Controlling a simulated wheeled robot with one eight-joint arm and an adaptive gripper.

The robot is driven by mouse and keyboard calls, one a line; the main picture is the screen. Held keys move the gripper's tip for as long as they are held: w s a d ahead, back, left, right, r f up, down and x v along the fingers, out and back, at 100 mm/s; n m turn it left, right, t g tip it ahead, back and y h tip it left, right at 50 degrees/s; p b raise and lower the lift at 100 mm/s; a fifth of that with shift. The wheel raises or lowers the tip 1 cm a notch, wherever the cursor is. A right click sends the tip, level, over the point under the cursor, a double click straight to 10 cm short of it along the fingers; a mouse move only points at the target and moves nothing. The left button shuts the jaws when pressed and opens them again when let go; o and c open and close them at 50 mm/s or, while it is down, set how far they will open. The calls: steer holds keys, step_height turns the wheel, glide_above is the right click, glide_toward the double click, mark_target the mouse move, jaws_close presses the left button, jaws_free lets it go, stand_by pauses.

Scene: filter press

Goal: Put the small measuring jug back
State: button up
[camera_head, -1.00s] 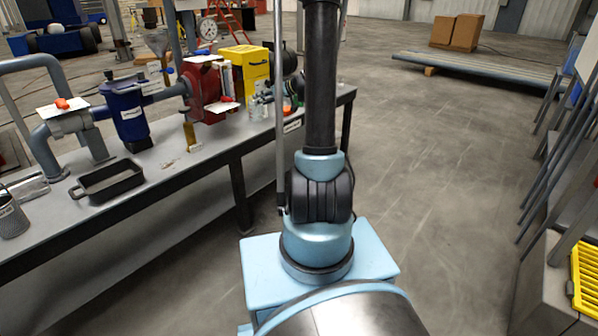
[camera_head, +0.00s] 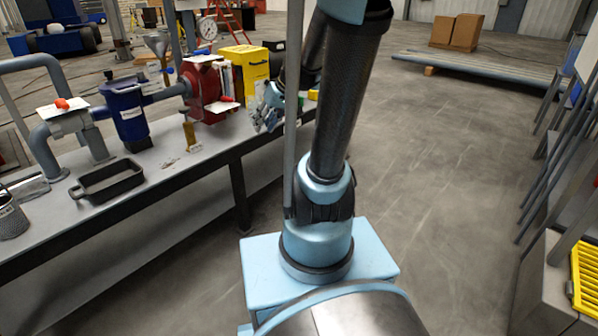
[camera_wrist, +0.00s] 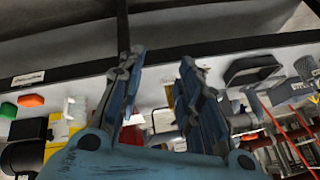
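A small clear vessel (camera_wrist: 75,108), which looks like the measuring jug, stands on the bench beside the yellow box in the wrist view, left of my fingers. In the head view my gripper (camera_head: 268,108) hangs over the bench in front of the yellow box and hides that spot. In the wrist view my gripper (camera_wrist: 160,60) has its two fingers apart with nothing held between them. The fingers are apart from the clear vessel.
The bench (camera_head: 165,165) carries a yellow box (camera_head: 243,66), a red pump body (camera_head: 205,90), a blue filter housing (camera_head: 127,115), a black tray (camera_head: 108,181) and a mesh basket (camera_head: 10,218). Orange (camera_wrist: 31,100) and green (camera_wrist: 8,110) items lie nearby.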

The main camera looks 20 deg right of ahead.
steer(key=s+d+f+m+g+h, duration=0.1)
steer(key=s+d+f+h, duration=0.1)
steer(key=s, duration=0.8)
steer(key=s+d+f+m+g+h, duration=0.1)
steer(key=s+d+f, duration=0.3)
steer(key=s, duration=0.6)
steer(key=shift+s+d+f+m+h, duration=0.2)
steer(key=shift+d+f+m+h, duration=0.15)
steer(key=shift+f+m+h, duration=0.4)
steer(key=shift+w+f, duration=0.2)
steer(key=shift+w, duration=0.2)
